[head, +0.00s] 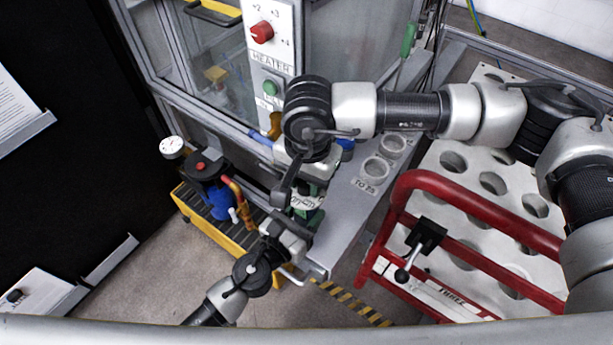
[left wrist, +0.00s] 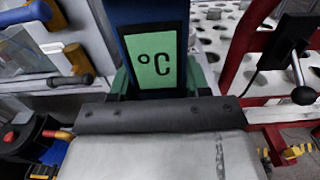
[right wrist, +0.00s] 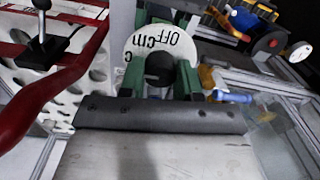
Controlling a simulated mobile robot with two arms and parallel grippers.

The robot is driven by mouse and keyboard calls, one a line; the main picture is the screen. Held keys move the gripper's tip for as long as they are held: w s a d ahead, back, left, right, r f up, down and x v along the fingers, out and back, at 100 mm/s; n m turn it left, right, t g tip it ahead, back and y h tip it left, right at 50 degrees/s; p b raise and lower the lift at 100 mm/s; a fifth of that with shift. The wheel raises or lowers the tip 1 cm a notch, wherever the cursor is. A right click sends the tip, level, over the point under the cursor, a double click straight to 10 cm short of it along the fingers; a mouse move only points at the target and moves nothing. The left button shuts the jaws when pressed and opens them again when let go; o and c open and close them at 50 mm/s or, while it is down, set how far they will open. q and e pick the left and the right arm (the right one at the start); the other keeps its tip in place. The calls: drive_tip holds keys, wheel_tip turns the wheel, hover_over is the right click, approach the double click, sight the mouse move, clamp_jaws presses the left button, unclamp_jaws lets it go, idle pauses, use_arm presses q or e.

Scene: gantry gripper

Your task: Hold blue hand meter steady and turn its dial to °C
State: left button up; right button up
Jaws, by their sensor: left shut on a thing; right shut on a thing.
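The blue hand meter (left wrist: 150,20) stands close in front of my left wrist. Its green screen (left wrist: 156,62) reads °C. My left gripper (head: 299,221) is shut on the meter body, with green fingers on both sides of it. In the right wrist view, the white dial face (right wrist: 140,42) carries OFF, cm and a partly hidden C. My right gripper (right wrist: 160,76) is shut on the dark dial knob (right wrist: 160,66), between its green fingers. In the head view, the lettered dial face (head: 303,203) shows between the two grippers; most of the meter is hidden there.
A grey shelf (head: 345,205) with cup holders lies just right of the grippers. A red-framed cart (head: 480,255) with a holed white top stands further right. A blue pump (head: 217,200) on a yellow-edged platform stands left. A glass cabinet with a heater panel (head: 270,50) is behind.

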drive_tip(key=o, duration=0.9)
drive_tip(key=shift+o, duration=0.2)
wheel_tip(320, 180, up, 12)
drive_tip(key=shift+d, duration=0.15)
use_arm(q)
drive_tip(key=o, duration=1.2)
drive_tip(key=shift+s+a, duration=0.1)
drive_tip(key=v, duration=1.1)
drive_tip(key=shift+s+a, duration=0.2)
drive_tip(key=shift+s, duration=0.15)
